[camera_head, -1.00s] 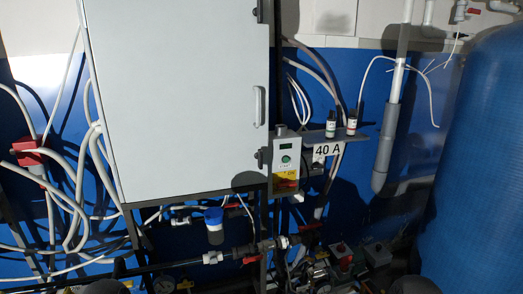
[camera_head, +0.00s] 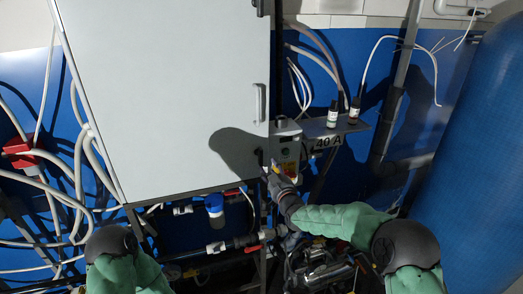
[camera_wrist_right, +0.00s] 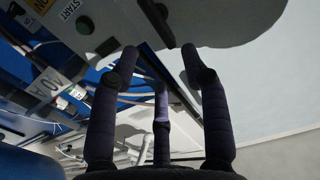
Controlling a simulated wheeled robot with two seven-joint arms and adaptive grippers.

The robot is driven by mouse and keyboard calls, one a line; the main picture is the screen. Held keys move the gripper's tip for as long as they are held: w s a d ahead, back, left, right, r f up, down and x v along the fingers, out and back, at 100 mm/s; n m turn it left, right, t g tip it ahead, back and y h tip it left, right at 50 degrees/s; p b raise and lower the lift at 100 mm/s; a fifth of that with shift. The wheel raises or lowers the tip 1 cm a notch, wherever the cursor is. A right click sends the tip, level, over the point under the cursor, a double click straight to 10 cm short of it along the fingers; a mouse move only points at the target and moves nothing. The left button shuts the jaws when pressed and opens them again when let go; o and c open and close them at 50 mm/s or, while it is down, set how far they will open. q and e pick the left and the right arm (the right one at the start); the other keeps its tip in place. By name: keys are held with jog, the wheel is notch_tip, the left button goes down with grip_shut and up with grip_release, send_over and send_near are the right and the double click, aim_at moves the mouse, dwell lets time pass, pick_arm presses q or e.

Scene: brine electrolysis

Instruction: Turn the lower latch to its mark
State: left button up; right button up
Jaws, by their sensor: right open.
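The lower latch is a small dark piece on the right edge of the grey cabinet door (camera_head: 185,95), low down, beside the control box. My right gripper (camera_head: 271,172) is in front of it and largely covers it in the head view. In the right wrist view the right gripper (camera_wrist_right: 160,55) is open, its dark fingers spread. A dark bar-shaped piece, which looks like the latch (camera_wrist_right: 157,20), shows beyond and between the fingertips. I cannot tell whether they touch it. The latch's mark cannot be made out. My left arm shows at the lower left, its gripper out of view.
A control box (camera_head: 287,142) stands just right of the latch. A shelf (camera_head: 318,128) with two small bottles (camera_head: 333,114) and a "40 A" label (camera_head: 327,141) is close by. A blue-capped filter (camera_head: 215,208) and pipes lie below. A large blue tank (camera_head: 470,160) stands at right.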

aim_at(262, 155)
jog(key=shift+p+x, duration=0.55)
jog(key=shift+x, duration=4.7)
jog(key=shift+f, duration=0.15)
grip_shut()
